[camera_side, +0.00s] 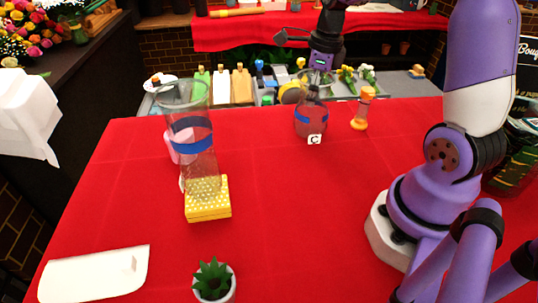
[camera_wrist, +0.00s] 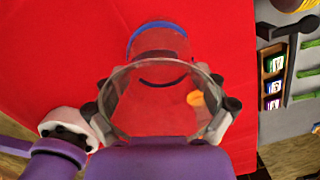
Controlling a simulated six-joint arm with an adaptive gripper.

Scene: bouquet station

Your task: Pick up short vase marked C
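The short vase marked C (camera_side: 310,122) is clear glass with a blue band and stands on the red tablecloth towards the back. A white tag with a C (camera_side: 314,139) shows at its front base. My gripper (camera_side: 312,90) points down at the top of this vase. In the wrist view the clear vase (camera_wrist: 150,118) lies between my widely spread fingers (camera_wrist: 160,108), one on each side of its rim. I cannot tell whether the fingers press on the glass or only flank it.
A potted succulent (camera_side: 214,280) is in front. The table's middle is clear.

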